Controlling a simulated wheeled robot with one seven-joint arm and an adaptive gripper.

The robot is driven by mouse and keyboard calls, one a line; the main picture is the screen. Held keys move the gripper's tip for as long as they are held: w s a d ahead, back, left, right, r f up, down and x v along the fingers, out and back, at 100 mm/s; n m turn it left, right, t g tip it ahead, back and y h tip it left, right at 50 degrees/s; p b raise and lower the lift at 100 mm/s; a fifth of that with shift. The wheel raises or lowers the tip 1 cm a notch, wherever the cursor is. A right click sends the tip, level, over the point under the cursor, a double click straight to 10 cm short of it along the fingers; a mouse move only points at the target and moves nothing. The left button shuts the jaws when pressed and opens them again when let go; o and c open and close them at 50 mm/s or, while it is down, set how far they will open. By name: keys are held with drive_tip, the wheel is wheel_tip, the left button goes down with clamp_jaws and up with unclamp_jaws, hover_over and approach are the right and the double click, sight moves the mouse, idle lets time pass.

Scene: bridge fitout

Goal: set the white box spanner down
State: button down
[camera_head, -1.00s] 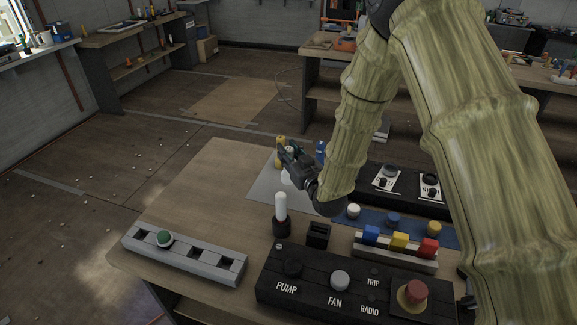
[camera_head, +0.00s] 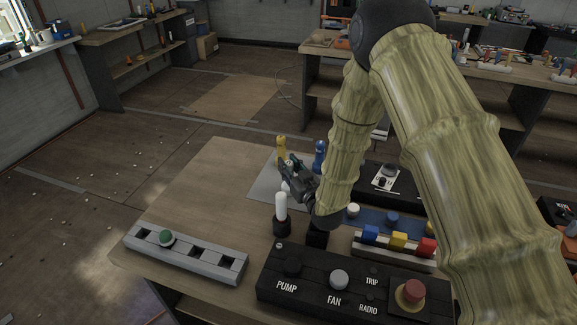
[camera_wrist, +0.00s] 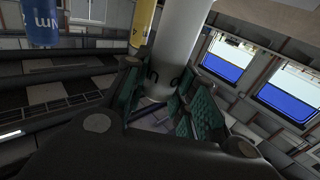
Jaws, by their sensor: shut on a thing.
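My gripper (camera_head: 287,176) is over the near part of a grey mat (camera_head: 262,190) on the wooden bench. It is shut on the white box spanner (camera_wrist: 182,40), a pale cylinder between the green finger pads in the wrist view. In the head view only a small white part of the spanner (camera_head: 285,186) shows below the fingers. I cannot tell whether its lower end touches the mat. A yellow spanner (camera_head: 281,147) and a blue spanner (camera_head: 320,151) stand upright beyond the gripper. They also show in the wrist view, yellow (camera_wrist: 143,22) and blue (camera_wrist: 42,24).
A white rod (camera_head: 281,206) stands in a black holder close in front of the gripper. A grey socket strip (camera_head: 186,256), a black control panel (camera_head: 340,283) and a rack of coloured blocks (camera_head: 398,243) are nearer. The bench's left part (camera_head: 205,190) is clear.

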drive_tip(key=shift+f, duration=0.15)
drive_tip(key=c, duration=1.2)
unclamp_jaws()
drive_tip(key=shift+o, duration=0.2)
drive_tip(key=shift+r, duration=0.3)
drive_tip(key=v, duration=0.2)
drive_tip(key=b+v, duration=0.1)
drive_tip(key=v, duration=0.1)
drive_tip(key=b+v, duration=0.1)
drive_tip(key=v, duration=0.1)
drive_tip(key=shift+f, duration=0.25)
drive_tip(key=shift+v, duration=0.8)
drive_tip(key=shift+r, duration=0.1)
